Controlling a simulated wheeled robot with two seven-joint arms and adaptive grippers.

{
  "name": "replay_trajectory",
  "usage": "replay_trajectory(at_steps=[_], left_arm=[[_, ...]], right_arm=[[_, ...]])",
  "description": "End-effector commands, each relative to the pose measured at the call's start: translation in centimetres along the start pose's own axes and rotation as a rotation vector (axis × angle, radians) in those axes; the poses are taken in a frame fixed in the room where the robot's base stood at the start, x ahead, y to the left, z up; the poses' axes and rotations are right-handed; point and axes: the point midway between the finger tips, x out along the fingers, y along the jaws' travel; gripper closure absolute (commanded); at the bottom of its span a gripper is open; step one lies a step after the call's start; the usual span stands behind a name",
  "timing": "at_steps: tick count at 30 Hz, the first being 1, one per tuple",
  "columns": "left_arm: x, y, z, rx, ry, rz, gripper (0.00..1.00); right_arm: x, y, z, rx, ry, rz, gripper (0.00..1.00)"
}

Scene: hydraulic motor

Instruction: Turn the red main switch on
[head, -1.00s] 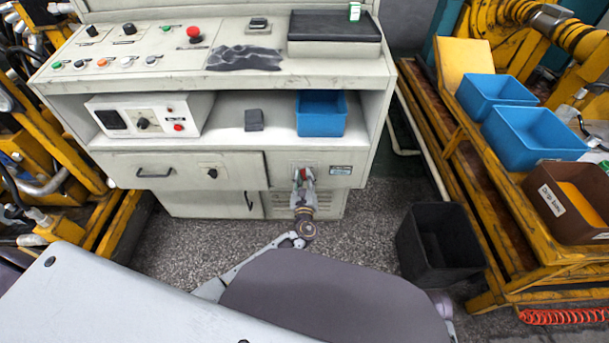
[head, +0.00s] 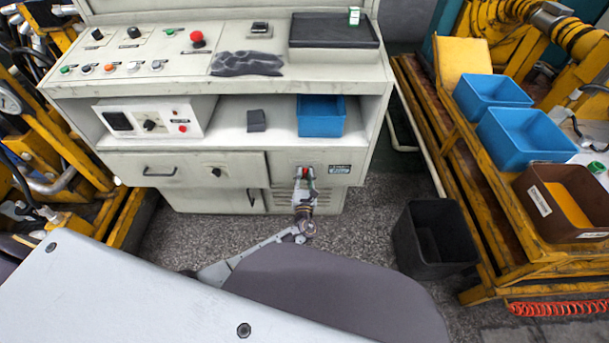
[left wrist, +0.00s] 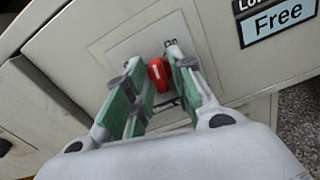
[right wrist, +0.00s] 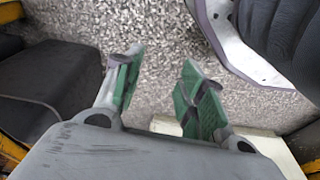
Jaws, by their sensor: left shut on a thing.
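The red main switch (left wrist: 159,76) sits on a light plate on the cabinet's lower right front panel. In the left wrist view it is between the two green-padded fingers of my left gripper (left wrist: 160,88). In the head view, my left gripper (head: 305,174) is at that panel, and only a bit of the red switch shows between its fingertips. The gripper is shut on the switch. My right gripper (right wrist: 158,75) shows only in its own wrist view, open and empty above the speckled floor.
A label reading "Free" (left wrist: 280,22) is beside the switch plate. The grey-white cabinet (head: 130,195) carries buttons, a blue bin (head: 321,117) and a small dark block (head: 256,121). A black bin (head: 433,240) stands on the floor at right, by a yellow rack (head: 465,185).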

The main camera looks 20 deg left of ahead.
Motion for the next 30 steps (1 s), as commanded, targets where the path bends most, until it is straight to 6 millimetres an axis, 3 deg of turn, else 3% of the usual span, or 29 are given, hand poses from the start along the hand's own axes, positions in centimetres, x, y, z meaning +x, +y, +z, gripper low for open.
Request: replay_trajectory(at_steps=[15,30], left_arm=[[0.1,0.1,0.2,0.277,0.001,0.000,1.00],[0.1,0.1,0.2,0.531,0.000,0.000,1.00]], right_arm=[[5.1,1.9,3.3,0.004,0.025,0.029,0.60],[8.4,3.7,6.9,0.004,0.049,0.051,0.60]])
